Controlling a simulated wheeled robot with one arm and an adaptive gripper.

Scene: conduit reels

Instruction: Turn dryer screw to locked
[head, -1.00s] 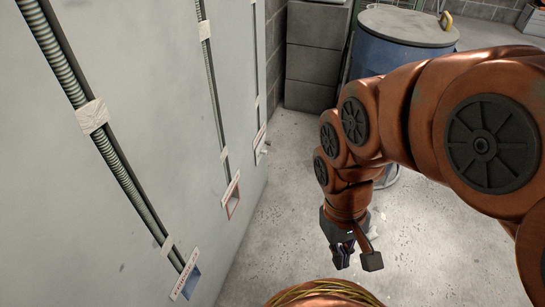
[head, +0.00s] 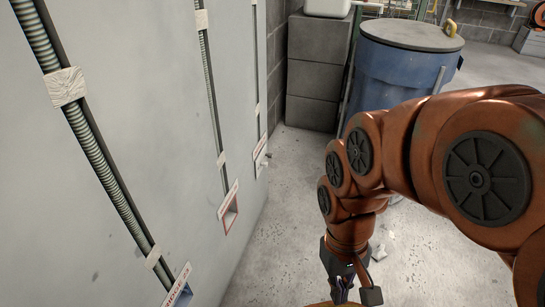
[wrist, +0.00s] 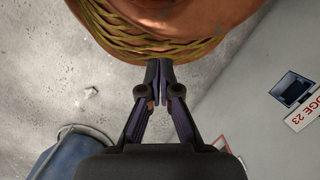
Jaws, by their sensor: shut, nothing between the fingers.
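No screw can be made out in either view. On the pale wall panel (head: 120,110) at the left are small recessed boxes with labels. One box (head: 229,212) has a red-edged frame and an unreadable label. A small pale fitting (head: 262,157) sits at the far box. My gripper (head: 343,292) is shut and empty, pointing down over the floor, well apart from the wall; its closed fingers (wrist: 160,82) show in the wrist view.
A blue barrel (head: 385,82) with a grey lid stands at the back, beside stacked grey blocks (head: 318,70). Conduits (head: 95,145) run down the panel. The concrete floor (head: 285,215) between panel and arm is mostly clear, with a small pale scrap (wrist: 91,92).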

